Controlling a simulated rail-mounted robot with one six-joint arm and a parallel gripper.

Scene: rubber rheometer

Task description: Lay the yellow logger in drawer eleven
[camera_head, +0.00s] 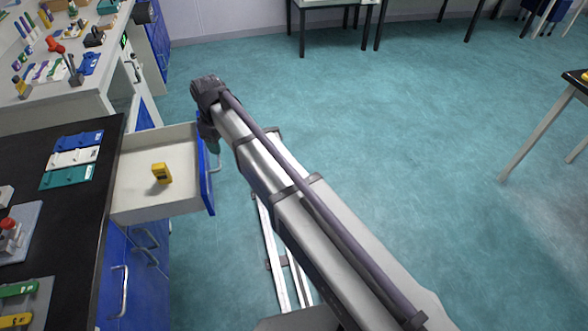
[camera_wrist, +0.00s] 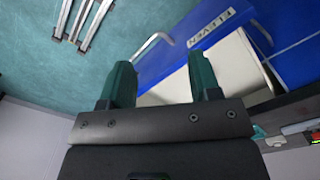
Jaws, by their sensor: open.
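The yellow logger (camera_head: 161,173) lies inside the pulled-out drawer (camera_head: 130,208), near the middle of its pale floor. In the wrist view the blue front of the drawer (camera_wrist: 215,22) bears an upside-down label reading ELEVEN (camera_wrist: 212,29), with a metal handle (camera_wrist: 150,43) beside it. My gripper (camera_wrist: 160,65) is open, with nothing between its two green fingers, close to the drawer's front side. The logger is not visible in the wrist view. In the head view my arm reaches to the drawer's front, and the fingers are hard to make out.
A black counter (camera_head: 85,205) adjoins the drawer, holding blue, white and teal flat pieces (camera_head: 72,157) and a grey tray (camera_head: 20,235). A white bench (camera_head: 85,85) with many small items stands behind. A rail (camera_head: 268,245) lies on the floor; open teal floor (camera_head: 420,130) extends right.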

